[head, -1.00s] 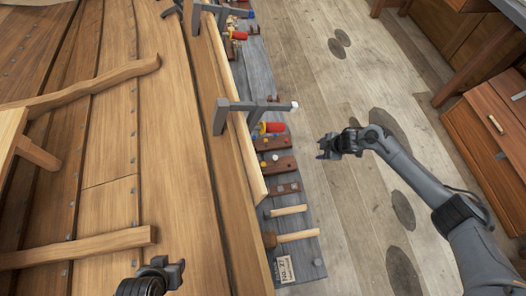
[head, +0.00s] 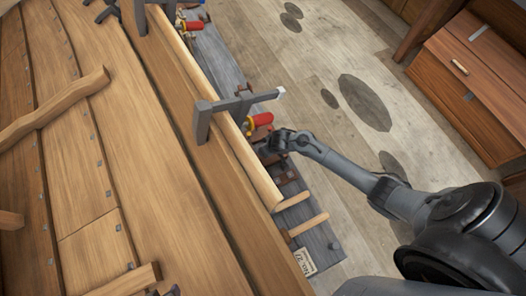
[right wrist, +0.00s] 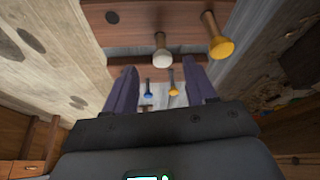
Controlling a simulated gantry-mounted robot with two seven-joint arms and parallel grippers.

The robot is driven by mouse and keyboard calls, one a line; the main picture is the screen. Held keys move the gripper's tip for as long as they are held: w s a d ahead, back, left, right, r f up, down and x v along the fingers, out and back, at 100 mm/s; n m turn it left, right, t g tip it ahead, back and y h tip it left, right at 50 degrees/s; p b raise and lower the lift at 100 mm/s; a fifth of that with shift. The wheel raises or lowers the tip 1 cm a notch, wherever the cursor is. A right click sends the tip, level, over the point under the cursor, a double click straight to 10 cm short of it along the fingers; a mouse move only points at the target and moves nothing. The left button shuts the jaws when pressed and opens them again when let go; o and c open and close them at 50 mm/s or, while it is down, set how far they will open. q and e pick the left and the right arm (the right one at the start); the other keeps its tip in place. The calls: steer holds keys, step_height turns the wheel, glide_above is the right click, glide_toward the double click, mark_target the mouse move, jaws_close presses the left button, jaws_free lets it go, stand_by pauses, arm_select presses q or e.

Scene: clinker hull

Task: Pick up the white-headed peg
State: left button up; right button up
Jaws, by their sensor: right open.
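The white-headed peg (right wrist: 162,58) stands in a brown wooden block (right wrist: 150,38) in the right wrist view, its pale head facing my camera. My right gripper (right wrist: 160,66) is open, and the white head appears between its two dark fingertips, not gripped; I cannot tell the remaining depth between them. In the head view, my right gripper (head: 272,144) is over the grey plank beside the hull and hides the peg. Only a small dark tip of my left gripper (head: 172,291) shows at the bottom edge, too little to read.
A yellow-headed peg (right wrist: 221,47) stands close right of the white one. A blue-headed peg (right wrist: 148,95) and a smaller yellow-headed peg (right wrist: 174,92) show between the fingers. A grey clamp (head: 237,105) and a red-handled tool (head: 259,120) are near my right gripper.

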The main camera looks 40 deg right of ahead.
steer(key=shift+w+f, duration=0.25)
steer(key=shift+f, duration=0.2)
arm_select(q)
step_height(320, 180, down, 3)
steer(key=b, duration=0.3)
steer(key=shift+a+f, duration=0.15)
arm_select(e)
steer(key=x, duration=0.4)
steer(key=shift+s+a+f, duration=0.15)
arm_select(q)
steer(key=shift+f, duration=0.1)
arm_select(e)
steer(key=shift+w+f, duration=0.2)
steer(key=shift+f, duration=0.05)
steer(key=shift+c, duration=0.4)
arm_select(q)
steer(key=shift+w, duration=0.1)
arm_select(e)
jaws_close()
